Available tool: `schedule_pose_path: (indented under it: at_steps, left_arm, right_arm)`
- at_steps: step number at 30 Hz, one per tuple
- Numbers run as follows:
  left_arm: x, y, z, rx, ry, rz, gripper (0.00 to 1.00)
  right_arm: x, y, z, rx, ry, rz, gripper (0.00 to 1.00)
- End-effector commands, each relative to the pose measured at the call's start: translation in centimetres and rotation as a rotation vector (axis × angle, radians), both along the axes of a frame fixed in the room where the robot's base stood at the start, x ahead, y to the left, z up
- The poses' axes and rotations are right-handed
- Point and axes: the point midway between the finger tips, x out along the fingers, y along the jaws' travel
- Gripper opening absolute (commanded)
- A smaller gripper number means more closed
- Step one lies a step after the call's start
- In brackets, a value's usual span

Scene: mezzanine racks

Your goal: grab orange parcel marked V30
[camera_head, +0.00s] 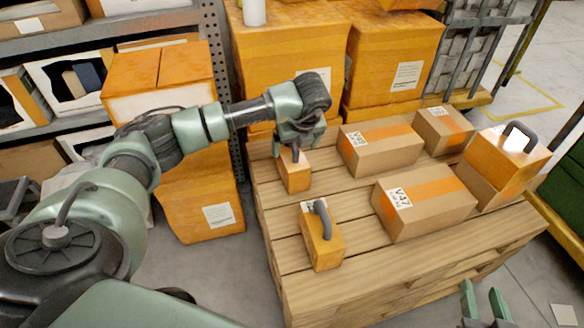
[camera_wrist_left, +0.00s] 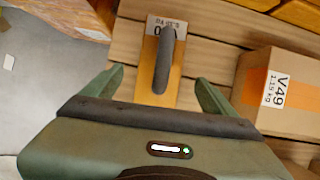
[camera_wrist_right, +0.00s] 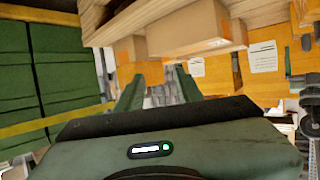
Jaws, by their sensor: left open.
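A slim orange parcel (camera_head: 294,175) stands at the back left of the wooden pallet. It also shows in the left wrist view (camera_wrist_left: 146,82), with a dark grey handle on top and a white label partly hidden by that handle, so I cannot read its full mark. My left gripper (camera_head: 298,143) is open above it, with a finger on each side of the parcel in the wrist view, apart from it. My right gripper (camera_head: 485,305) is open and empty in front of the pallet. A second slim orange parcel (camera_head: 325,248) with a handle stands nearer; its label is unreadable.
The pallet (camera_head: 273,232) also holds a V49 carton (camera_head: 385,155), a V47 carton (camera_head: 435,215), another carton (camera_head: 440,135) and a handled orange box (camera_head: 500,150) at right. Large orange boxes (camera_head: 285,60) stand behind. A rack (camera_head: 218,45) is at left.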

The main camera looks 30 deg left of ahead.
Motion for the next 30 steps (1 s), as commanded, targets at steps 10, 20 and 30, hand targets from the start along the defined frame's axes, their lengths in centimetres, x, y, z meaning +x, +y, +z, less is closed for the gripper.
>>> schedule_pose_path:
  at_steps: [10, 20, 30]
  left_arm:
    - [0.6, 0.9, -2.4, 0.001, 0.002, 0.0, 0.87]
    - [1.7, 2.3, -5.7, 0.001, 0.002, 0.0, 0.87]
    - [1.9, 2.5, -6.4, 0.0, 0.002, -0.001, 0.87]
  right_arm:
    - [1.4, 0.8, 3.1, 0.041, -0.169, 0.011, 0.36]
    - [2.1, 1.9, 9.0, 0.119, -0.474, 0.03, 0.36]
    - [1.9, 2.0, 10.7, 0.139, -0.552, 0.034, 0.36]
